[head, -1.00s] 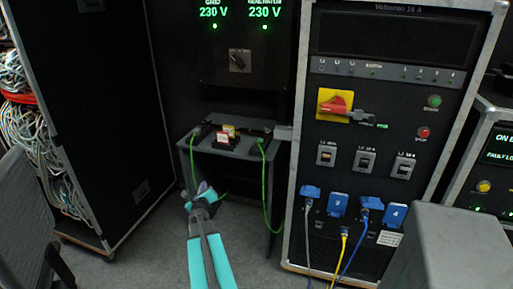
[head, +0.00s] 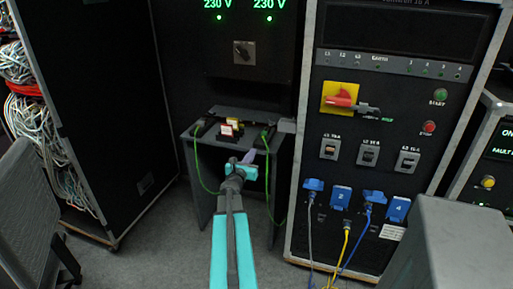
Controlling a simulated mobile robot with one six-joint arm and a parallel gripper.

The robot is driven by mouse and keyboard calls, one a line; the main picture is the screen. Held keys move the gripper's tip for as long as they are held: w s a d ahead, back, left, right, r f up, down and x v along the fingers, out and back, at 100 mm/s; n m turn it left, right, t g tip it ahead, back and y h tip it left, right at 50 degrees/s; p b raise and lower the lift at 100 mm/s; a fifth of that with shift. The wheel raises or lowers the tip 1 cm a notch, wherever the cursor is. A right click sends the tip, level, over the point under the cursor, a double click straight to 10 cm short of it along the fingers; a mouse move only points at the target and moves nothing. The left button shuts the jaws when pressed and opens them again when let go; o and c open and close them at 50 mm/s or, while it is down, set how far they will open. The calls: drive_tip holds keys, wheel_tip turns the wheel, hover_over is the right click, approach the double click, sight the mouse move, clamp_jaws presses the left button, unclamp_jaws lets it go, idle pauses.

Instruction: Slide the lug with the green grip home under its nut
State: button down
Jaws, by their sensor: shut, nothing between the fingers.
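A dark shelf unit (head: 205,213) stands below the 230 V panel. On its top are small dark fittings and a red-and-white and yellow block (head: 228,130). One green cable (head: 198,168) hangs from the left fitting and another green cable (head: 268,185) from the right one. The lug, its green grip and the nut are too small to tell apart. My gripper (head: 249,157), with purple-grey fingers, is shut and empty. In the picture it overlaps the front of the shelf between the two cables, below the block. My turquoise wrist hides part of the shelf front.
A tall rack (head: 372,100) with a red rotary switch and blue plugs stands right of the shelf. A black case (head: 105,110) with bundled wires is at left. A grey box (head: 460,240) is at lower right, a grey chair (head: 30,215) at lower left.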

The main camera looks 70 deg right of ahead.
sight(263, 136)
drive_tip(key=shift+w+d+p, duration=0.15)
drive_tip(key=shift+d+p, duration=0.55)
drive_tip(key=shift+d, duration=1.6)
drive_tip(key=shift+w+d+p, duration=0.15)
drive_tip(key=shift+d+p, duration=0.55)
drive_tip(key=shift+d, duration=1.55)
drive_tip(key=shift+w+d+p, duration=0.15)
drive_tip(key=shift+d+p, duration=0.55)
drive_tip(key=shift+d, duration=1.6)
drive_tip(key=shift+d+f+b, duration=0.15)
drive_tip(key=shift+d+b, duration=0.55)
drive_tip(key=shift+d, duration=0.05)
drive_tip(key=shift+w+d+b, duration=0.1)
drive_tip(key=shift+d+b, duration=0.5)
drive_tip(key=shift+d, duration=0.35)
drive_tip(key=shift+a, duration=0.2)
